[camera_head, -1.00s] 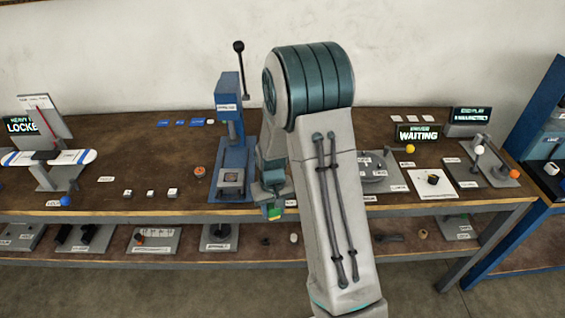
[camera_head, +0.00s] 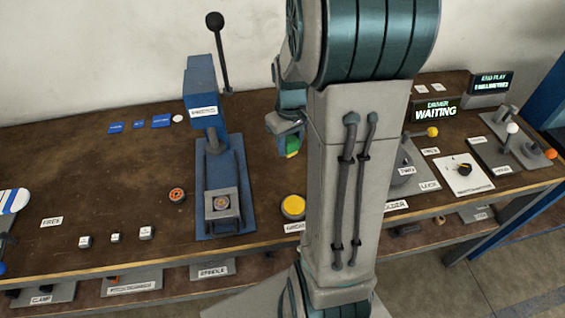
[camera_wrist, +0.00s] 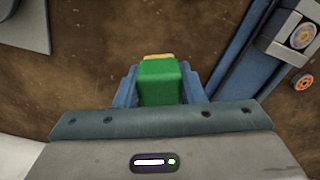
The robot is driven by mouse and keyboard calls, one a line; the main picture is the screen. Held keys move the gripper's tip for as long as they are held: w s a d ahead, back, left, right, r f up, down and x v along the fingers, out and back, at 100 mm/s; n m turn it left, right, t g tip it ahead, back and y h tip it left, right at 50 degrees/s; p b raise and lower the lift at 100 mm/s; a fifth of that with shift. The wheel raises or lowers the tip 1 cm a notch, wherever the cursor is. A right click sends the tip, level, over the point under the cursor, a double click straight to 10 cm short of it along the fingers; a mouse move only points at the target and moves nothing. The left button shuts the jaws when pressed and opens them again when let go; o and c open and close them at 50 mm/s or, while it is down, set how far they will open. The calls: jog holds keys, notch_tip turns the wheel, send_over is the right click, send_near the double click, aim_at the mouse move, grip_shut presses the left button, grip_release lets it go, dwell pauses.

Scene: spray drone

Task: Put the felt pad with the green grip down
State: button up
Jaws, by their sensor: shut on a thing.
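My gripper (camera_head: 290,136) is shut on the green grip (camera_head: 293,143) of the felt pad. In the wrist view the green grip (camera_wrist: 160,85) sits between the two blue fingers of my gripper (camera_wrist: 160,98). A thin yellow-tan edge (camera_wrist: 158,57) shows at the grip's far end; it may be the felt. In the head view the pad hangs above the wooden bench, right of the blue press, partly hidden by my arm. The height of the pad above the bench is hard to tell.
The blue press (camera_head: 205,120) with a tall lever stands left of my gripper. A yellow disc (camera_head: 293,206) lies nearer the front edge. An orange-ringed part (camera_head: 177,195) and small white blocks (camera_head: 115,238) lie left. Dials and signs fill the right. Bare wood (camera_head: 120,180) shows left of the press.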

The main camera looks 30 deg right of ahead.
aim_at(289, 175)
notch_tip(289, 175, down, 9)
jog(key=shift+s+f+p, duration=0.1)
jog(key=shift+p, duration=0.2)
jog(key=shift+f, duration=0.2)
jog(key=o, duration=1)
jog(key=shift+r, duration=0.1)
jog(key=shift+c, duration=0.2)
jog(key=shift+r, duration=0.1)
notch_tip(289, 175, up, 12)
jog(key=shift+a+r, duration=0.1)
jog(key=s+a+r+t, duration=0.1)
jog(key=s+a+r, duration=0.2)
jog(key=s+a, duration=0.3)
jog(key=s+a+r+m+t, duration=0.1)
jog(key=s+a+r+t, duration=0.1)
jog(key=s+a+r, duration=0.2)
jog(key=s+a, duration=0.2)
jog(key=shift+s+r, duration=0.3)
jog(key=shift+s, duration=0.05)
